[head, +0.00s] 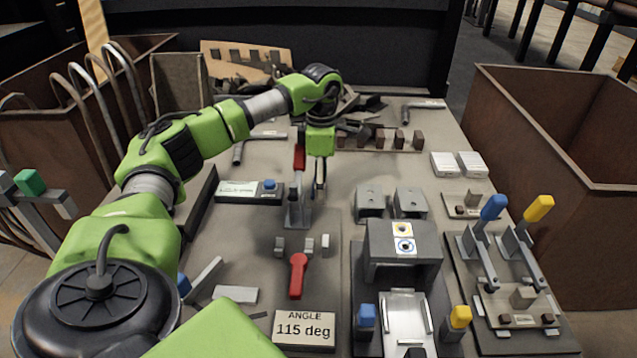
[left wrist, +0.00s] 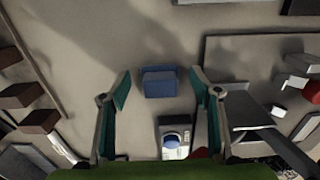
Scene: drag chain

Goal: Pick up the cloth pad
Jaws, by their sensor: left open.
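In the left wrist view a small blue block-like pad (left wrist: 159,83), which I take for the cloth pad, lies on the grey table top. It shows between the two green-lined fingers of my left gripper (left wrist: 160,76), near their tips. The fingers are apart, with a gap on each side of the pad; the height above it is hard to judge. In the head view my left gripper (head: 320,190) points down over the middle of the table. I cannot make out the pad there. My right gripper is not in view.
A red-handled toggle clamp (head: 299,175) stands close beside the left gripper. A label box with a blue button (head: 270,185) is to its left. Brown blocks (head: 380,140) lie behind it. Grey fixtures (head: 402,245) and blue and yellow levers (head: 493,208) are to the right.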

